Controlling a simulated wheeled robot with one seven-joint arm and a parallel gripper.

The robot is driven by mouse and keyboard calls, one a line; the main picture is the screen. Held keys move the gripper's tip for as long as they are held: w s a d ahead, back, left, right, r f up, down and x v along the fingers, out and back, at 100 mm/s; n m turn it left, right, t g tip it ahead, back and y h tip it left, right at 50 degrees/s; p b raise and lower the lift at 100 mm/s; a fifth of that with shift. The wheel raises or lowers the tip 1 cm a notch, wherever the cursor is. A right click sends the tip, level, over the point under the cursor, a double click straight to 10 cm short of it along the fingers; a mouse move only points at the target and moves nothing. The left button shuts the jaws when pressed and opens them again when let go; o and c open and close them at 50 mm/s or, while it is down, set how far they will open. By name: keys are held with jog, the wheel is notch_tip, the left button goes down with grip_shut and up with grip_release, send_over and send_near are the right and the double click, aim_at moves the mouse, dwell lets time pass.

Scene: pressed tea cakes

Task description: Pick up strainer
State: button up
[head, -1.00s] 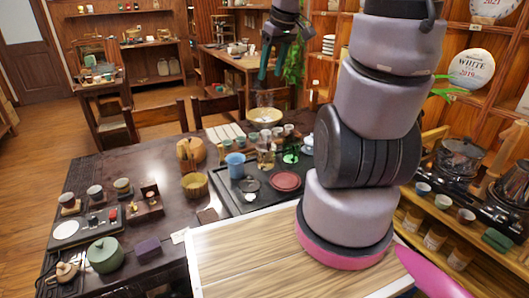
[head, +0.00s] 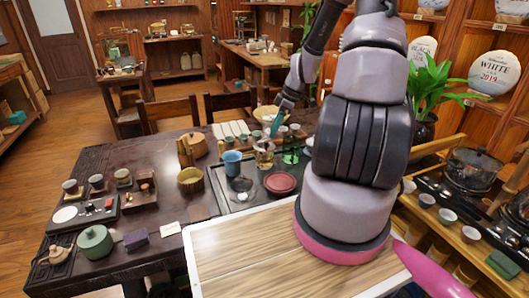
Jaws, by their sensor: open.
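My gripper (head: 275,127) is small in the head view. It points down over the far part of the tea table, just above and slightly right of a glass pitcher (head: 264,153). It is open with nothing seen in it. I cannot tell whether it touches the pitcher. No strainer can be made out for sure. A small dark round piece (head: 241,184) lies on the black tea tray (head: 237,202), too small to identify. The pitcher's rim is partly lost near the gripper, so anything on it is hard to see.
A blue cup (head: 232,163), a red dish (head: 280,183) and a green figure (head: 291,158) stand around the pitcher. Several small cups line up behind. A wooden bowl (head: 191,181) is left of the tray. Chairs (head: 175,116) stand behind the table.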

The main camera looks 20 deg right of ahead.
aim_at(266, 142)
jog(key=x, duration=0.7)
jog(key=shift+w+a, duration=0.15)
grip_shut()
dwell(1.2)
